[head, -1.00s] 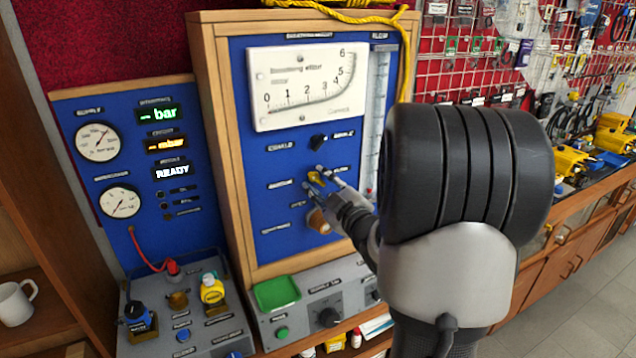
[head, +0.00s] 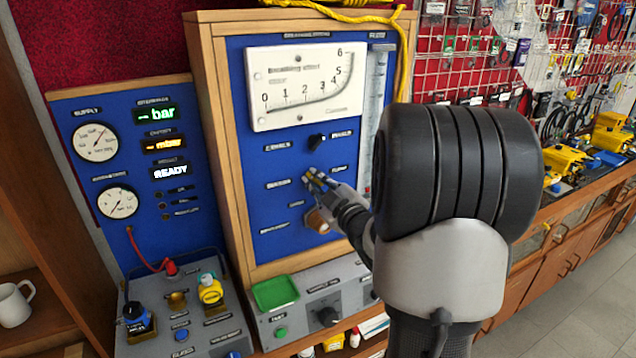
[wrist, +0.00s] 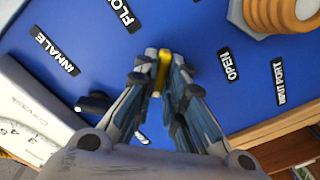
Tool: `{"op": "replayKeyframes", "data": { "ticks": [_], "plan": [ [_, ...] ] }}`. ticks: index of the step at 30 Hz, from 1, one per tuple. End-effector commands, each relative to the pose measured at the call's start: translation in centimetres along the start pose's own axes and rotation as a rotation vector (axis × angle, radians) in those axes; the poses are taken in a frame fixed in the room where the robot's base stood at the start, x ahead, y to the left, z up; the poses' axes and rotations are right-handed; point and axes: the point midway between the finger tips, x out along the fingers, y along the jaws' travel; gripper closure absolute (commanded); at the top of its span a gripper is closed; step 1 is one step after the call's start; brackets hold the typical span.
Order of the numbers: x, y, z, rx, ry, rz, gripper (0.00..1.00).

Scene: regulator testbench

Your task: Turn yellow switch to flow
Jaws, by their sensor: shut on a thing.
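The yellow switch (wrist: 163,72) is a small yellow knob on the blue panel (head: 270,215). In the wrist view it sits between the two fingertips of my gripper (wrist: 161,75), which is shut on it. In the head view my gripper (head: 315,182) is at the switch, and its fingers mostly hide the knob.
A black knob (head: 317,142) is above the switch, and an orange-brown round port (head: 318,220) is just below it. The large dial gauge (head: 305,85) is higher on the panel. A green tray (head: 275,292) lies on the grey box below.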

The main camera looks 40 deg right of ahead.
Motion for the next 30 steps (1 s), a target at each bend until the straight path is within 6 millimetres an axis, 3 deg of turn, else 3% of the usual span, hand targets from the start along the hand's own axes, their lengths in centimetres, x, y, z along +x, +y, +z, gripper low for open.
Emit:
{"op": "replayKeyframes", "data": {
  "ticks": [14, 30],
  "plan": [
    [0.0, -0.02, 0.04, 0.082, 0.0, 0.0, 1.0],
    [-0.01, 0.07, 0.05, 0.545, -0.001, 0.0, 1.0]
  ]
}}
